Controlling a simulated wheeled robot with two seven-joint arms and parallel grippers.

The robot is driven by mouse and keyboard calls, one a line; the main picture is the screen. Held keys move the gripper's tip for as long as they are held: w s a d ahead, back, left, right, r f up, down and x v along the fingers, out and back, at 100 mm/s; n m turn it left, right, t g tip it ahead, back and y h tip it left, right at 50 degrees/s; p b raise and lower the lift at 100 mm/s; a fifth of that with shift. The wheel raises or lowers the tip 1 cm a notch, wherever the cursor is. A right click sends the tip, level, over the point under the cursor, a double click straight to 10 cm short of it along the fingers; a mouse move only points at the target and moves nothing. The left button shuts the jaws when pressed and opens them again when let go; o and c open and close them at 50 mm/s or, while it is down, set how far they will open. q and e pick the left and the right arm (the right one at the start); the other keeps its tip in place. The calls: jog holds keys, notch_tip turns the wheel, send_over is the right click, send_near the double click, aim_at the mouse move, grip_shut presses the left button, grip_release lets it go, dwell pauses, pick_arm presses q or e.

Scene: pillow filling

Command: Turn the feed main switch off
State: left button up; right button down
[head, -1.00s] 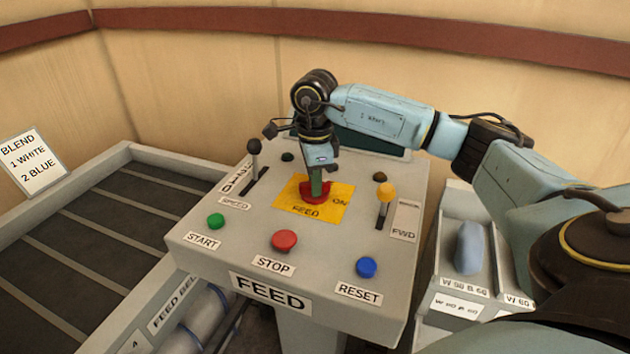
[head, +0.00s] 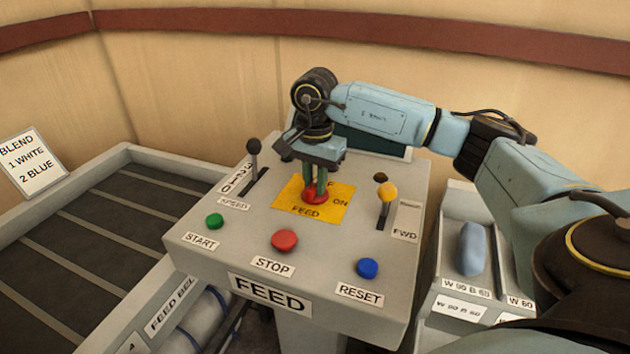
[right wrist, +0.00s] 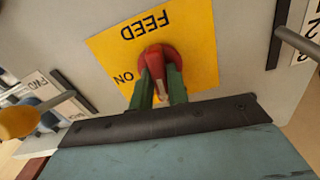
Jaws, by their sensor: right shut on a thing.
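The feed main switch is a red rotary knob (head: 316,196) on a yellow plate (head: 290,203) on the grey FEED panel. My right gripper (head: 316,190) comes down from above, with its two green fingers shut on the knob. In the right wrist view, the fingers (right wrist: 162,88) flank the red knob (right wrist: 153,56). The knob's raised grip, with a pale end, points away from the word FEED, toward the plate's far side, not at ON. My left gripper is not in view.
A black SPEED lever (head: 254,160) stands left of the switch and a yellow-knobbed lever (head: 386,197) right. Green START (head: 214,221), red STOP (head: 284,240) and blue RESET (head: 367,267) buttons sit in front. A bin with a blue-grey pillow (head: 470,249) is right of the panel.

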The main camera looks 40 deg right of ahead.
aim_at(315, 182)
jog(key=shift+n, duration=0.6)
jog(key=c, duration=1.4)
grip_release()
jog(key=shift+o, duration=0.2)
jog(key=shift+r, duration=0.1)
notch_tip(315, 182, up, 13)
jog(key=p, duration=0.1)
jog(key=shift+r, duration=0.15)
